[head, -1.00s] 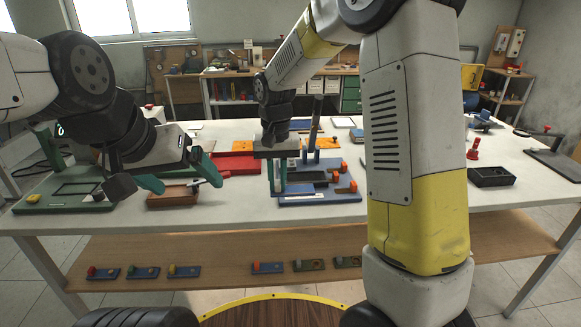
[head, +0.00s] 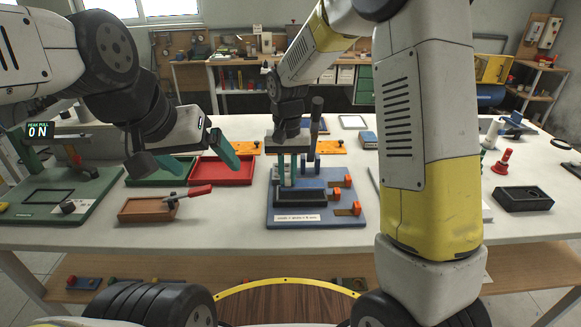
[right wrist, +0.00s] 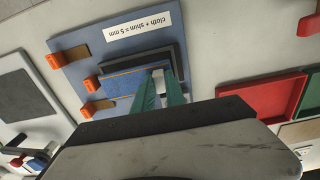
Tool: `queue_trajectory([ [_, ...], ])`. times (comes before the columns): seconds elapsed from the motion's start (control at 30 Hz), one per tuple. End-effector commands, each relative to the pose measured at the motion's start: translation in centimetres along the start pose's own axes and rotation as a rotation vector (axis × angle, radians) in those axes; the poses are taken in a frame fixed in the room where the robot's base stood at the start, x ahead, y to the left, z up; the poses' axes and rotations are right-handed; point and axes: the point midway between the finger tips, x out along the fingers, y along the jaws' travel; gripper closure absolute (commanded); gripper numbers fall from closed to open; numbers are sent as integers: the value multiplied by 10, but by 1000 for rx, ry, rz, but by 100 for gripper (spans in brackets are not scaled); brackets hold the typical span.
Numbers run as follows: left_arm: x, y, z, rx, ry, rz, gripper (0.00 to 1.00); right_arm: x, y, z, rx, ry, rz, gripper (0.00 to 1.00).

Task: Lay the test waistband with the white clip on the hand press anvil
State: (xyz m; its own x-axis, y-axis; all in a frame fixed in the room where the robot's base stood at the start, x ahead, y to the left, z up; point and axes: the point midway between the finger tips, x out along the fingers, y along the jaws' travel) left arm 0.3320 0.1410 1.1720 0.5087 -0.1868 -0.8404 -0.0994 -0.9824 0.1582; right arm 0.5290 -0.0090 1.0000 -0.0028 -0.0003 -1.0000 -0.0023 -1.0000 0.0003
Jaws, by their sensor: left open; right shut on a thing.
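The hand press has a blue base (head: 283,209) with a dark anvil block (head: 312,197), orange clamps and an upright dark lever (head: 316,115). My right gripper (head: 287,185) points down over its left part, shut on the test waistband. In the right wrist view the waistband (right wrist: 116,83) is a blue strip with an orange seam, between the teal fingertips (right wrist: 162,84), along the dark anvil (right wrist: 128,58). I cannot tell whether it touches the anvil. A small pale piece (right wrist: 158,73) by the fingertips may be the white clip. My left gripper (head: 188,158) is open and empty, above the trays.
A black tray (head: 523,205) stands right. The table front between brown block and press is clear.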

Motion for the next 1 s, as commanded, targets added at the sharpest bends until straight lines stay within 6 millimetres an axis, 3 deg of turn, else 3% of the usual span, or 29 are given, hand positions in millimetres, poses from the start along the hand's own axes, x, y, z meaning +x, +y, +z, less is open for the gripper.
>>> queue_trajectory([
  [0.2,0,0,0,0,1,0,9,24,-9,2,-3,-1,0,100],
  [0.57,0,0,0,0,2,0,9,27,-9,2,-2,-1,0,100],
  [0.6,0,0,0,0,2,0,9,26,-9,2,-2,0,0,77],
  [0.67,0,0,0,0,2,0,9,26,-9,2,-2,0,0,65],
  [1.0,0,0,0,0,2,0,9,25,-9,2,-2,1,-1,63],
])
